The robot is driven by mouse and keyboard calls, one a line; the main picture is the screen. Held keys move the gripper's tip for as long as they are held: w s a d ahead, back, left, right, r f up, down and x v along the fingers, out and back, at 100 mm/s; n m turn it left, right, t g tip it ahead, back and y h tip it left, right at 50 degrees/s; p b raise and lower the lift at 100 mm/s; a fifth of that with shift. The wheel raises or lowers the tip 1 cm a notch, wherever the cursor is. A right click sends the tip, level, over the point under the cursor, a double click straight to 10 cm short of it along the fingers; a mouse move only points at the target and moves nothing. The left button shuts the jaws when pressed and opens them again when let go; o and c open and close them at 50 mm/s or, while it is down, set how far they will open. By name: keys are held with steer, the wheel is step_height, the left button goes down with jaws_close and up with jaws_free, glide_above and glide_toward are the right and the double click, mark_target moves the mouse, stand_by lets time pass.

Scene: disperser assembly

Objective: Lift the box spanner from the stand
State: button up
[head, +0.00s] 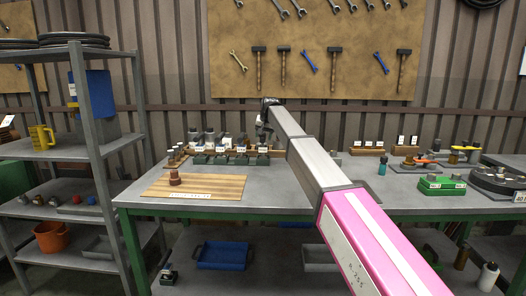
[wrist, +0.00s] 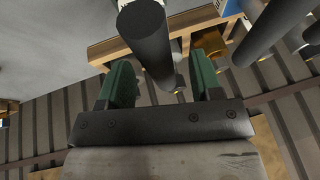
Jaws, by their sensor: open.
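My gripper (wrist: 162,80) is open, with its two green fingers apart in the wrist view. A thick dark grey cylinder (wrist: 147,35), perhaps the box spanner, shows across the gap between them. I cannot tell whether the fingers touch it. A wooden stand (wrist: 108,50) lies behind it. In the head view my gripper (head: 264,130) is over the back of the bench, at the right part of a row of small labelled stands (head: 220,158). My arm and the small size hide which piece is there.
Other dark cylinders (wrist: 270,30) stand close to the right in the wrist view. A wooden board (head: 215,188) with a brown piece (head: 175,178) lies on the bench (head: 270,200) at front left. A green case (head: 441,186) sits at the right. A shelf rack (head: 95,130) stands at left.

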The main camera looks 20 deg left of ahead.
steer(key=shift+x, duration=1)
jaws_close()
steer(key=shift+r, duration=0.15)
